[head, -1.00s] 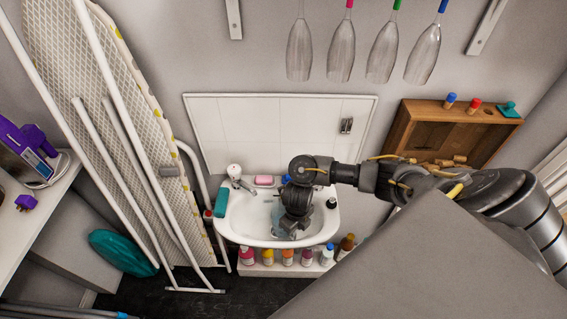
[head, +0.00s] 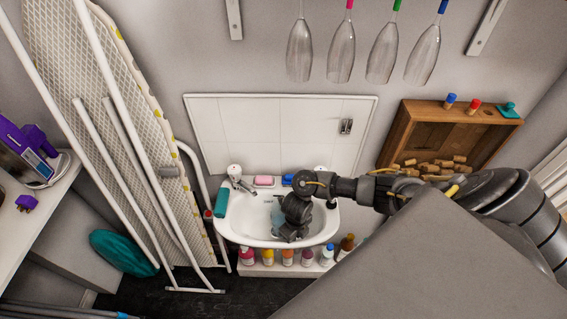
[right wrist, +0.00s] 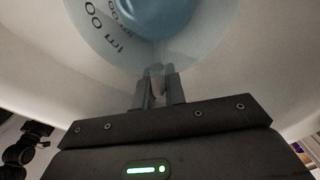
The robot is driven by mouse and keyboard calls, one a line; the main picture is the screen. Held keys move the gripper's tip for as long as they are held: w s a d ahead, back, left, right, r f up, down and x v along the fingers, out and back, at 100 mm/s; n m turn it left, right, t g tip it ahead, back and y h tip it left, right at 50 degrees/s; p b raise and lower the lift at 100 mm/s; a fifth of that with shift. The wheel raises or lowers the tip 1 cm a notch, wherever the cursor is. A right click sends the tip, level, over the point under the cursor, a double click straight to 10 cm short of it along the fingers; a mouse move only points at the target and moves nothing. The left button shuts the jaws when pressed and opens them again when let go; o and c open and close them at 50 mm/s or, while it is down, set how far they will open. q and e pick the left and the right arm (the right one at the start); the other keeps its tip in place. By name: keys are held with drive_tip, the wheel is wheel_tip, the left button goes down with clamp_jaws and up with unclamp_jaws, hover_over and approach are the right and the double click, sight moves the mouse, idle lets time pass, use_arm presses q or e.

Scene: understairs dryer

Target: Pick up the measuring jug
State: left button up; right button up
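The measuring jug (head: 278,214) is pale, see-through blue and stands in the white sink (head: 236,234), partly hidden by my right arm. In the right wrist view the clear jug (right wrist: 96,36), with dark "ml" markings and blue contents, fills the top of the picture. My right gripper (head: 291,236) is low in the sink, beside the jug. In the right wrist view its two fingers (right wrist: 160,84) are close together, with a narrow see-through part of the jug, which looks like its handle, between them. My left gripper is not in view.
An ironing board (head: 110,110) leans at left; a wooden cork box (head: 440,140) is at right. Glasses (head: 341,52) hang above.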

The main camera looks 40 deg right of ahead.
drive_tip(key=shift+r, duration=0.25)
clamp_jaws()
drive_tip(key=shift+w+r, duration=0.1)
drive_tip(key=shift+r, duration=0.7)
wheel_tip(320, 180, up, 16)
drive_tip(key=p, duration=0.6)
